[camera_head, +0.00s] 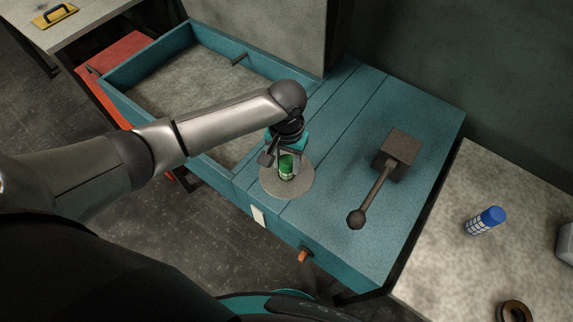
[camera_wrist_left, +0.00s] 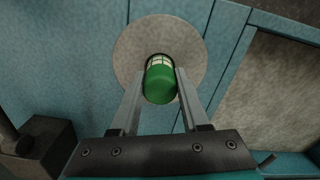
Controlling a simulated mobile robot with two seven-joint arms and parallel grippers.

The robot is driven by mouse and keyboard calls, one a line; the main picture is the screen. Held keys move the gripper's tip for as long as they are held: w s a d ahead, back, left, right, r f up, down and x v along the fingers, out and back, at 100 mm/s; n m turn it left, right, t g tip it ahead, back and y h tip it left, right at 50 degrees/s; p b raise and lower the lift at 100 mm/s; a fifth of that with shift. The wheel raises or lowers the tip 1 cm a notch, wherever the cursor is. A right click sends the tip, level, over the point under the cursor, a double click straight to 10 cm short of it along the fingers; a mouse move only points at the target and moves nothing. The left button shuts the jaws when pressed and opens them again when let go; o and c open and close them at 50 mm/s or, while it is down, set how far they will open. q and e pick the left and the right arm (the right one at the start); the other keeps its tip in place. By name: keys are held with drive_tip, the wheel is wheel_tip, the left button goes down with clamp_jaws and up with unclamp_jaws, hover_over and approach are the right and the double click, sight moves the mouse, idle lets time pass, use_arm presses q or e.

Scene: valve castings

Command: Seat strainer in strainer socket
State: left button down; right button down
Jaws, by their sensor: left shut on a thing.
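The green strainer (camera_head: 286,166) has a green cap and a white mesh lower part. My left gripper (camera_head: 284,157) is shut on it over the round grey strainer socket (camera_head: 298,187) on the teal bench. In the left wrist view the fingers of my left gripper (camera_wrist_left: 161,77) press the sides of the green strainer (camera_wrist_left: 160,84). Its mesh end points at a dark opening in the middle of the socket disc (camera_wrist_left: 127,52). How deep the mesh sits in the opening is hidden by the cap. My right gripper is not in view.
A dark block with a knobbed lever (camera_head: 370,193) stands on the bench right of the socket. An open teal-walled tray (camera_head: 130,107) lies to the left. A blue-capped strainer (camera_head: 485,220) and a brown ring (camera_head: 515,312) lie on the pale right table. A yellow tool (camera_head: 55,17) is far left.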

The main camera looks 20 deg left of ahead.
use_arm(q)
drive_tip(key=shift+f, duration=0.7)
drive_tip(key=shift+f, duration=0.15)
drive_tip(key=shift+c, duration=2)
unclamp_jaws()
wheel_tip(320, 180, up, 12)
drive_tip(key=shift+r+p, duration=0.2)
drive_tip(key=shift+p, duration=0.75)
